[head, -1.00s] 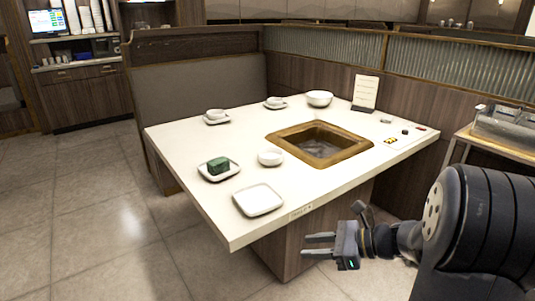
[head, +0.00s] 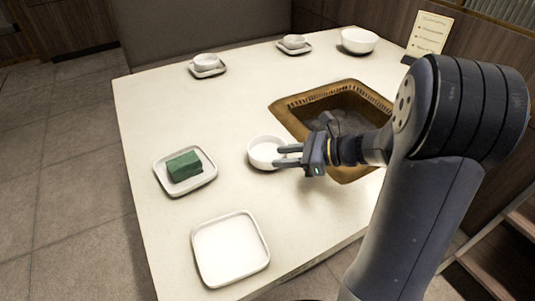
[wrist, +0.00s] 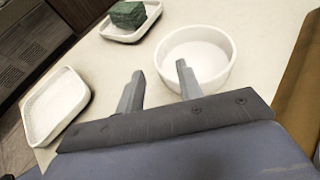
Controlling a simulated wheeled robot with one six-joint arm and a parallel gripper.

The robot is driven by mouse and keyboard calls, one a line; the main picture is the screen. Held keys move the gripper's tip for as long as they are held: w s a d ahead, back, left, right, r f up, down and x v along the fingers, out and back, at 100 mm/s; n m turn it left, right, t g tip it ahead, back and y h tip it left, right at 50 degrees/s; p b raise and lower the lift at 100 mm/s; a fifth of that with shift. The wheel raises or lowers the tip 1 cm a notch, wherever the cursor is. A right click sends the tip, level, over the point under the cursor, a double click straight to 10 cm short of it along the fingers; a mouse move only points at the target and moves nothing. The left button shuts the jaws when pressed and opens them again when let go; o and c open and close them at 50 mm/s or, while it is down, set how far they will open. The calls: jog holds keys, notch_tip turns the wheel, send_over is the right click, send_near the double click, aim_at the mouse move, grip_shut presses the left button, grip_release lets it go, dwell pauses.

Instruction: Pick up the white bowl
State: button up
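A small white bowl (head: 261,154) stands upright on the white table, left of the framed opening. In the wrist view the white bowl (wrist: 212,52) lies just beyond my fingers, toward the right one. My gripper (head: 287,156) is at the bowl's right side in the head view, with its fingers apart and nothing between them. The right fingertip overlaps the bowl's near rim in the wrist view; I cannot tell whether they touch. A larger white bowl (head: 359,41) stands at the table's far edge.
A plate with a green block (head: 184,166) lies left of the small bowl. An empty square plate (head: 230,250) is nearer. Two cups on saucers (head: 207,64) (head: 294,43) stand farther back. The wood-framed opening (head: 352,172) is right of the bowl. A sign (head: 430,35) stands behind.

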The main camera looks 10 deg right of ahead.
aim_at(268, 162)
jog(key=x, duration=0.3)
jog(key=b+x, duration=0.1)
jog(key=shift+s+a+f, duration=0.2)
jog(key=shift+f, duration=0.3)
jog(key=shift+w+a, duration=0.2)
jog(key=shift+a, duration=0.15)
grip_shut()
